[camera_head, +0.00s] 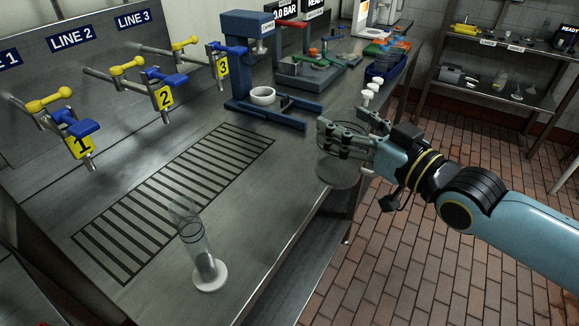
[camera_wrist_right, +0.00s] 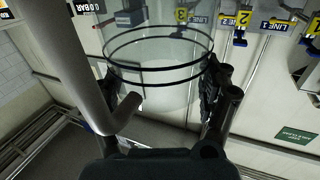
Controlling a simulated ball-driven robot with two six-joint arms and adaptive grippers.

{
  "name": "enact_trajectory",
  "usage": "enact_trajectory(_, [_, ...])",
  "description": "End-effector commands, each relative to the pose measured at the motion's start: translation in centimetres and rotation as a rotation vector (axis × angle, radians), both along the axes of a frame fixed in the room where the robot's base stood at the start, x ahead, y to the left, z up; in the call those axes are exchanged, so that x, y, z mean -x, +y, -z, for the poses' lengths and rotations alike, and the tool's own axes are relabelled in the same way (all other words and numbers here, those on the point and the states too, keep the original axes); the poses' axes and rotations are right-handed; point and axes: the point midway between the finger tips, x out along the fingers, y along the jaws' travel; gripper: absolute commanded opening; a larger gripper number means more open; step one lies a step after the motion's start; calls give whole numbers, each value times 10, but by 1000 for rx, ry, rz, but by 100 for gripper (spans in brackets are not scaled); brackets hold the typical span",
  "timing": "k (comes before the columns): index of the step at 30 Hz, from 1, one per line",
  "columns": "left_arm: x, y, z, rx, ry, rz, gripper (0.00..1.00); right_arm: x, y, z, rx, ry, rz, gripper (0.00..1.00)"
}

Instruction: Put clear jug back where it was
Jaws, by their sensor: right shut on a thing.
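The clear jug (camera_head: 337,172) is a see-through vessel with dark rings, seen at the bench's front edge in the head view. My right gripper (camera_head: 343,137) is shut on it, its fingers at either side of the jug. In the right wrist view the clear jug (camera_wrist_right: 158,62) fills the space between the fingers of my right gripper (camera_wrist_right: 165,100). I cannot tell whether its base touches the bench or hangs above it. My left gripper is not in view.
A clear cylinder with a white base (camera_head: 208,275) stands at the bench's near end. A slatted drain (camera_head: 175,200) lies mid-bench, mostly clear. A blue press stand (camera_head: 245,75) holding a white ring (camera_head: 263,96) is behind the jug. Numbered valves (camera_head: 163,97) line the left panel.

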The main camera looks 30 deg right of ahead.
Motion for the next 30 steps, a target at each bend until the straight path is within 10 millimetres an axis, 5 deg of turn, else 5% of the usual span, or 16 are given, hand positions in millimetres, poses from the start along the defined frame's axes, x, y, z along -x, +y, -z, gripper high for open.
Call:
enact_trajectory(15, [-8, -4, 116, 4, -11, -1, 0, -69, 36, 56, -8, -4, 3, 21])
enact_trajectory(21, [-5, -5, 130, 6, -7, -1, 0, -96, 51, 69, -3, -2, 2, 21])
enact_trajectory(30, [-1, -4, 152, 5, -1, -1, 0, -100, 53, 105, -1, 1, 0, 21])
